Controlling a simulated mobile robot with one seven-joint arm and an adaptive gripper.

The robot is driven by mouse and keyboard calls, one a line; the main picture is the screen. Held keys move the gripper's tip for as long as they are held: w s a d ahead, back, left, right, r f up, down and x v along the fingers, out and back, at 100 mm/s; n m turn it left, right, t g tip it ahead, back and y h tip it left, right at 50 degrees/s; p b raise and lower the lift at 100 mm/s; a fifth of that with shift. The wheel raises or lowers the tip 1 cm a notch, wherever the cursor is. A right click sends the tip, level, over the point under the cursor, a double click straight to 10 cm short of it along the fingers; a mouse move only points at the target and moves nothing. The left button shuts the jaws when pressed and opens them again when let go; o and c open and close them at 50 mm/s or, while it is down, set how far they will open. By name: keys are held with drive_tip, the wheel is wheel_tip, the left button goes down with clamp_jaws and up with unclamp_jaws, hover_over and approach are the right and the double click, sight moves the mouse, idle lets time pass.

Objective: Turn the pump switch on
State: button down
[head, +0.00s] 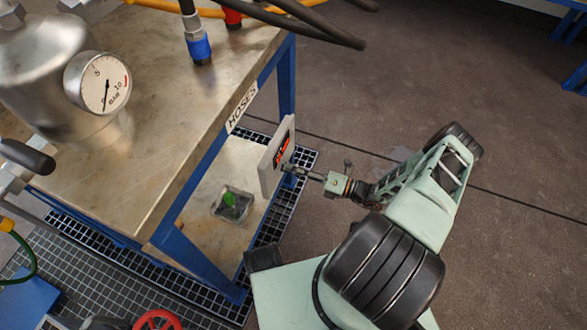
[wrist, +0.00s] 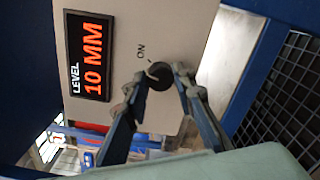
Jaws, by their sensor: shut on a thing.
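The pump switch is a dark round knob (wrist: 160,76) on a pale panel (wrist: 192,30). I cannot tell for sure which way the knob points. My gripper (wrist: 164,77) is shut on the knob, with one finger on each side of it. In the head view my gripper (head: 290,169) meets the face of the upright panel (head: 270,172) beside the bench. The knob itself is hidden there.
A display (wrist: 88,55) on the panel reads LEVEL 10 MM. A metal-topped bench (head: 150,150) with blue legs carries a vessel with a pressure gauge (head: 104,83). Dark hoses (head: 310,25) overhang the bench's far end. The floor right of my arm is clear.

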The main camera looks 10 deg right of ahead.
drive_tip(key=m, duration=0.5)
idle(0.6)
drive_tip(key=c, duration=1.6)
unclamp_jaws()
drive_tip(key=shift+s+d, duration=0.1)
drive_tip(key=v, duration=1.1)
drive_tip(key=shift+s+d, duration=0.2)
drive_tip(key=shift+d, duration=0.15)
